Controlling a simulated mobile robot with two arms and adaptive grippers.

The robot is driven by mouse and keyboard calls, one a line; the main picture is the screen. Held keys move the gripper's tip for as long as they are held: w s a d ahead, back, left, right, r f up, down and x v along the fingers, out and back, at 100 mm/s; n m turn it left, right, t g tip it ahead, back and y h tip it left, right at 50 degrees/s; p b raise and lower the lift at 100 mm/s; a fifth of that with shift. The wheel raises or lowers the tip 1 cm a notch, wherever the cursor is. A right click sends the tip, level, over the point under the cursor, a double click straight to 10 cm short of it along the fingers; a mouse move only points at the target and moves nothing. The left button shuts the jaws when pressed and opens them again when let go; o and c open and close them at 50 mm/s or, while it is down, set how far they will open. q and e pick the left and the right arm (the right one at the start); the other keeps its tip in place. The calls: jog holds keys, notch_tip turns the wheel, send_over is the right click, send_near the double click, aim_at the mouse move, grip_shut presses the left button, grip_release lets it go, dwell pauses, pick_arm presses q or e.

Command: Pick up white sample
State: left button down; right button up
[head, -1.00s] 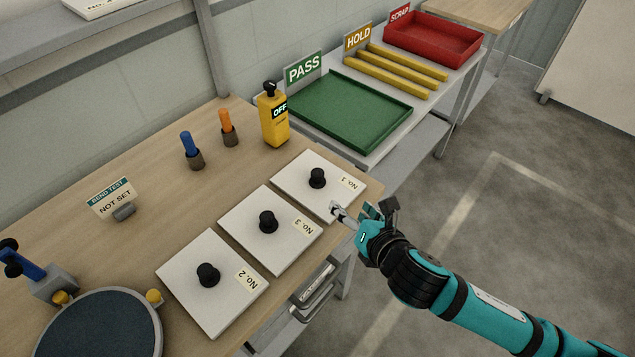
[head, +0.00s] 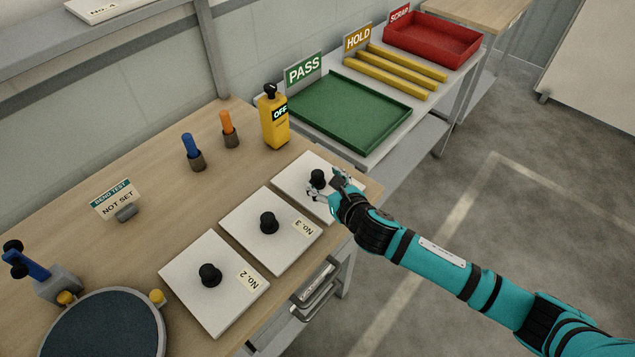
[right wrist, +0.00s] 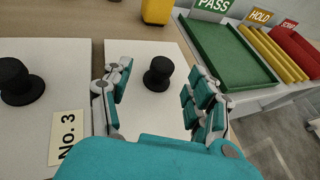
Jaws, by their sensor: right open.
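Three white square samples with black knobs lie in a row on the wooden bench: No. 2 (head: 235,303), No. 3 (head: 248,238) and, farthest, a third (head: 292,184), whose label is now covered by my arm. My right gripper (head: 318,188) is over the farthest sample, close to its black knob (head: 317,178). In the right wrist view the open fingers (right wrist: 157,98) stand on either side of that knob (right wrist: 158,74), which is a little ahead of them. No contact shows. My left gripper is not in view.
A yellow box marked OFF (head: 273,122) stands behind the farthest sample. Blue (head: 194,153) and orange (head: 229,130) handles stand in holders nearby. The green PASS tray (head: 350,112), yellow HOLD bars (head: 405,70) and red SCRAP tray (head: 433,40) are beyond. A round dark disc (head: 104,330) is at front left.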

aim_at(319, 175)
jog(key=shift+d+p+x, duration=0.1)
jog(key=shift+p+x, duration=0.1)
jog(key=shift+x, duration=1.2)
jog(key=shift+d+p+x, duration=0.15)
jog(key=shift+x, duration=1.3)
grip_shut()
